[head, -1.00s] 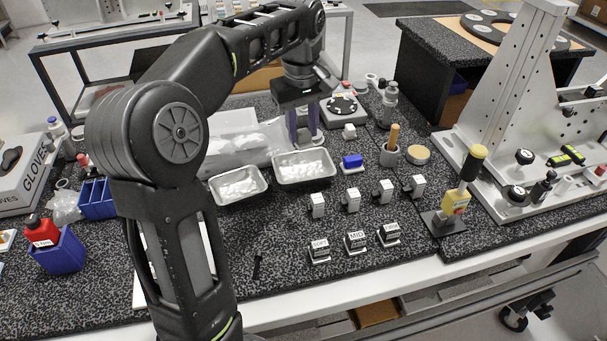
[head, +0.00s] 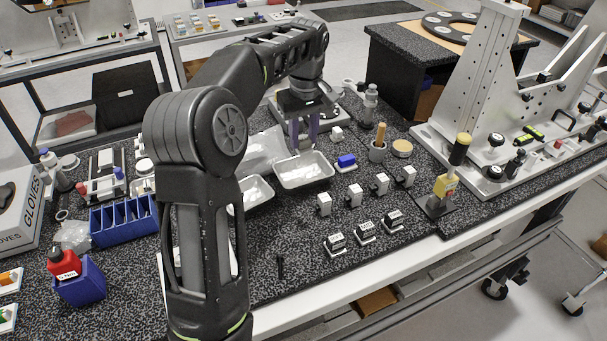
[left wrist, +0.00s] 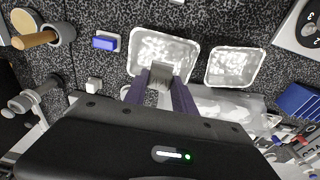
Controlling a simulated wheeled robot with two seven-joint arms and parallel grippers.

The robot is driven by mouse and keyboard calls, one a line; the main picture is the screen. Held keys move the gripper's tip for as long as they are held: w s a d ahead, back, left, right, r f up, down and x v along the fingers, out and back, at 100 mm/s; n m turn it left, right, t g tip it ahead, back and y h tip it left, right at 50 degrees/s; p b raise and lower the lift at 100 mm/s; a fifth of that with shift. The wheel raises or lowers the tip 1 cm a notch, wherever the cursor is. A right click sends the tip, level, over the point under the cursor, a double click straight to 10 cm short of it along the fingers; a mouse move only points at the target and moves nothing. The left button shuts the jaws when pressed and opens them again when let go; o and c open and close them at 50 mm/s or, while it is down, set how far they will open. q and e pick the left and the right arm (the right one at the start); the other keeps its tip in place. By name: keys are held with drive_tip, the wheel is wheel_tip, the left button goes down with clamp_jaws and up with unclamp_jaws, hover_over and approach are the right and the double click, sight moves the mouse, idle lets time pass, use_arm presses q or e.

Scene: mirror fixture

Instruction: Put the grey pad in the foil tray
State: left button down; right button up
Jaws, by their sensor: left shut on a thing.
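My left gripper (head: 303,148) hangs from above at the far edge of the larger foil tray (head: 305,182). Its purple fingers, also in the left wrist view (left wrist: 160,78), are shut on a small grey pad (left wrist: 162,69). In the left wrist view the pad overlaps the near rim and inside of that tray (left wrist: 163,42). I cannot tell whether it touches the tray. In the head view the pad is not clearly visible. A smaller foil tray (left wrist: 232,66) stands beside the larger one. My right gripper is not in view.
A blue block (head: 346,161) lies right of the larger tray, with a wooden-handled tool in a cup (head: 377,150) beyond it. Several small white-and-black blocks (head: 354,195) stand in front. A clear plastic bag (head: 263,152) lies behind the trays. Blue bins (head: 124,221) stand at left.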

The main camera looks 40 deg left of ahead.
sight(304, 148)
use_arm(q)
wheel_tip(304, 148, down, 6)
drive_tip(key=shift+r+p, duration=0.15)
drive_tip(key=shift+p, duration=0.2)
drive_tip(key=shift+f+p, duration=0.35)
drive_tip(key=shift+f, duration=1.55)
drive_tip(key=shift+f, duration=0.1)
drive_tip(key=c, duration=1)
unclamp_jaws()
drive_tip(key=r, duration=0.4)
drive_tip(key=r+b, duration=0.1)
drive_tip(key=r, duration=0.3)
drive_tip(key=d+r, duration=0.1)
drive_tip(key=r, duration=0.3)
drive_tip(key=shift+s+r, duration=0.1)
drive_tip(key=shift+s, duration=0.25)
